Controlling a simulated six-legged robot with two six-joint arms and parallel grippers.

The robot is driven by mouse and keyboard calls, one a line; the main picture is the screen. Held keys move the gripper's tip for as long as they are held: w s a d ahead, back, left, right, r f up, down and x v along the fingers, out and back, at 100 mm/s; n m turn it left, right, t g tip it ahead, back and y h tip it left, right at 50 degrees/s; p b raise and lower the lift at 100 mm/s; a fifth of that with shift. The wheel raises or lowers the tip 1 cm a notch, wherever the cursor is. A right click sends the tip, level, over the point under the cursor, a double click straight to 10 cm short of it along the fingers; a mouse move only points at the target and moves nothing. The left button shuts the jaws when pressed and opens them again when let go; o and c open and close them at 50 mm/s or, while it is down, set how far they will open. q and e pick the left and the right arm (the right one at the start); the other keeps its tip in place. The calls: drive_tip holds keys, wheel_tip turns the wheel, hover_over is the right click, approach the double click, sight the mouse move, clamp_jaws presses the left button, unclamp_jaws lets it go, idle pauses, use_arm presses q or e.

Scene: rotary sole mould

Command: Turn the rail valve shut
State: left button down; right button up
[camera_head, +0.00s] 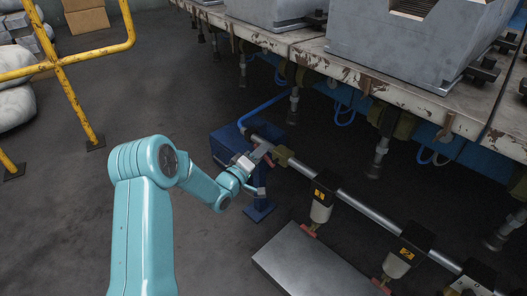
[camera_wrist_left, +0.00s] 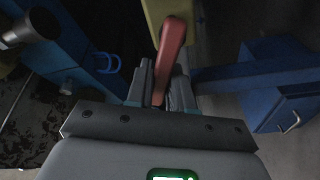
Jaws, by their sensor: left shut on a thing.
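The rail valve is a brass-yellow body (camera_head: 282,155) on the grey rail pipe (camera_head: 355,203), with a red lever. In the wrist view the yellow body (camera_wrist_left: 168,12) is at the top and the red lever (camera_wrist_left: 172,42) runs down from it between my fingers. My left gripper (camera_head: 262,154) is at the valve end of the rail. In the wrist view its fingers (camera_wrist_left: 160,82) are shut on the red lever, one on each side. In the head view the gripper hides most of the lever. My right gripper is out of view.
A blue box (camera_head: 228,143) with a blue hose stands behind the gripper. Filter units (camera_head: 320,198) hang along the rail above a grey plate (camera_head: 315,265). The worn machine table (camera_head: 345,72) carries grey moulds at upper right. A yellow guard rail (camera_head: 97,52) stands at left. The floor between is clear.

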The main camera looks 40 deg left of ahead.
use_arm(q)
drive_tip(key=shift+d+r+m, duration=0.15)
drive_tip(key=shift+r+m, duration=0.3)
drive_tip(key=shift+m, duration=0.55)
drive_tip(key=m, duration=0.2)
drive_tip(key=d+r+m, duration=0.1)
drive_tip(key=m, duration=0.1)
drive_tip(key=shift+s+t+h, duration=0.15)
drive_tip(key=shift+t+h, duration=0.15)
drive_tip(key=shift+t, duration=0.1)
drive_tip(key=m, duration=0.1)
drive_tip(key=d+m+h, duration=0.1)
drive_tip(key=m, duration=0.1)
drive_tip(key=r+m, duration=0.1)
drive_tip(key=m, duration=0.1)
drive_tip(key=shift+s+d, duration=0.15)
drive_tip(key=shift+d, duration=0.2)
drive_tip(key=shift+s+d+m+h, duration=0.1)
drive_tip(key=shift+d+m+h, duration=0.25)
drive_tip(key=shift+m, duration=0.65)
drive_tip(key=shift+d+m+h, duration=0.25)
drive_tip(key=shift+d+m, duration=0.1)
drive_tip(key=shift+m, duration=0.65)
drive_tip(key=c, duration=1.1)
unclamp_jaws()
drive_tip(key=shift+d, duration=0.1)
drive_tip(key=shift+s, duration=0.1)
